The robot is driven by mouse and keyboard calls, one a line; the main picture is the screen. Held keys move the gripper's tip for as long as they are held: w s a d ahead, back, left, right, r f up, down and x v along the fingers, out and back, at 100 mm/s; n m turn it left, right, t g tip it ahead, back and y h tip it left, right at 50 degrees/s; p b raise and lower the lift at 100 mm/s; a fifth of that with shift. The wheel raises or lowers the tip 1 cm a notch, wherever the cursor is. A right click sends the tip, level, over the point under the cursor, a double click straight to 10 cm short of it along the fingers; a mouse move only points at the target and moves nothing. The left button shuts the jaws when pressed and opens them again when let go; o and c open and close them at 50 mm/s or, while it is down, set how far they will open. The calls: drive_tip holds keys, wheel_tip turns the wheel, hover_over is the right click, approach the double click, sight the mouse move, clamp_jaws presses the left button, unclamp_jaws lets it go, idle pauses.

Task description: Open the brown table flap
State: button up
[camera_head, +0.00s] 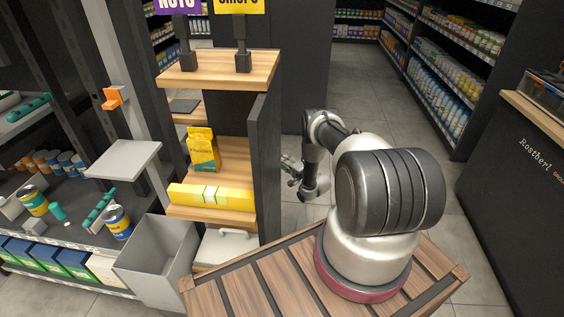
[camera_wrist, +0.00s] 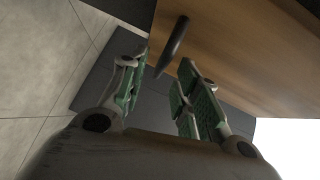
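In the wrist view a brown wooden panel (camera_wrist: 245,45), which looks like the table flap, fills the upper right. A dark bar handle (camera_wrist: 174,42) lies slanted near its left edge. My gripper (camera_wrist: 161,68) is open, with green-padded fingers on either side of the handle's lower end. The fingers look clear of the handle, and nothing is held; the exact depth is hard to judge. In the head view my gripper (camera_head: 291,170) is low beyond the dark upright panel (camera_head: 266,165), partly hidden by it. I cannot make out the flap's handle there.
A grey bin (camera_head: 158,262) stands at lower left, beside stocked shelving. A dark counter (camera_head: 525,180) is at right. The tiled aisle (camera_head: 375,95) behind my arm is clear.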

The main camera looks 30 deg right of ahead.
drive_tip(key=x, duration=0.2)
drive_tip(key=shift+w, duration=0.3)
clamp_jaws()
